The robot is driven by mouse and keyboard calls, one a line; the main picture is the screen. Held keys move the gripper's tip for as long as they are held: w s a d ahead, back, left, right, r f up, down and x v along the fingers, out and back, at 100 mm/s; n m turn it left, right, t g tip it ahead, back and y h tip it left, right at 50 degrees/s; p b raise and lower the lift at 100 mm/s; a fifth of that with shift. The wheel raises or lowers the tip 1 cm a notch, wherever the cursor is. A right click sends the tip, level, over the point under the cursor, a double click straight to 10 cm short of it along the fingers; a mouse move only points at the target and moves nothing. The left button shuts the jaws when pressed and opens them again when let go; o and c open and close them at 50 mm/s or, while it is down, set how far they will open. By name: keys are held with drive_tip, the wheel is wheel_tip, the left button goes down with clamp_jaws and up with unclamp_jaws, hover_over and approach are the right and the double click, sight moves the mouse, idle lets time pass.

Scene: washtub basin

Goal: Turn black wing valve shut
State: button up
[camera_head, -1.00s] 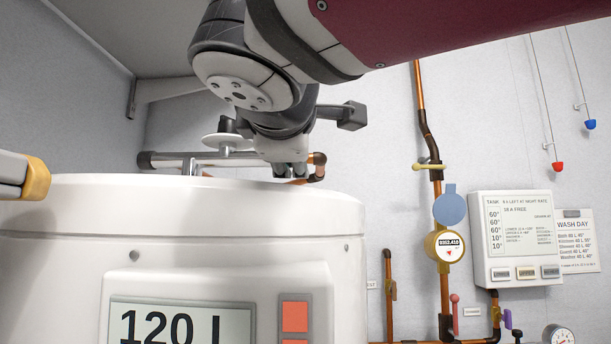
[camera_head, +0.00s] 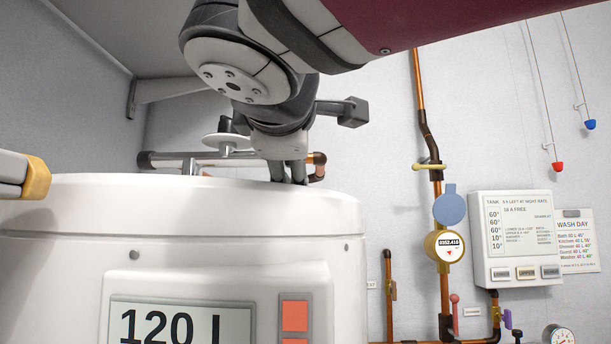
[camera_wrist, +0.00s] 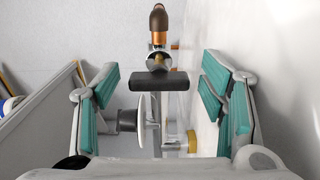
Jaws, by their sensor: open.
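In the wrist view the black wing valve (camera_wrist: 158,79) shows as a dark bar lying crosswise on a pipe, between and beyond my fingers. My gripper (camera_wrist: 160,100) is open, with teal-padded fingers well apart on either side and no contact with the bar visible. In the head view my gripper (camera_head: 288,174) hangs over the back rim of the white tank, its fingertips partly hidden behind that rim. The wing valve cannot be made out there.
The white tank (camera_head: 250,225) fills the lower left. A white disc with a black knob (camera_head: 227,139) stands beside my gripper, and also shows in the wrist view (camera_wrist: 128,120). A copper pipe with a yellow handle (camera_head: 429,167) and a meter (camera_head: 444,246) are on the wall.

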drive_tip(key=s, duration=1.1)
drive_tip(key=shift+a, duration=0.2)
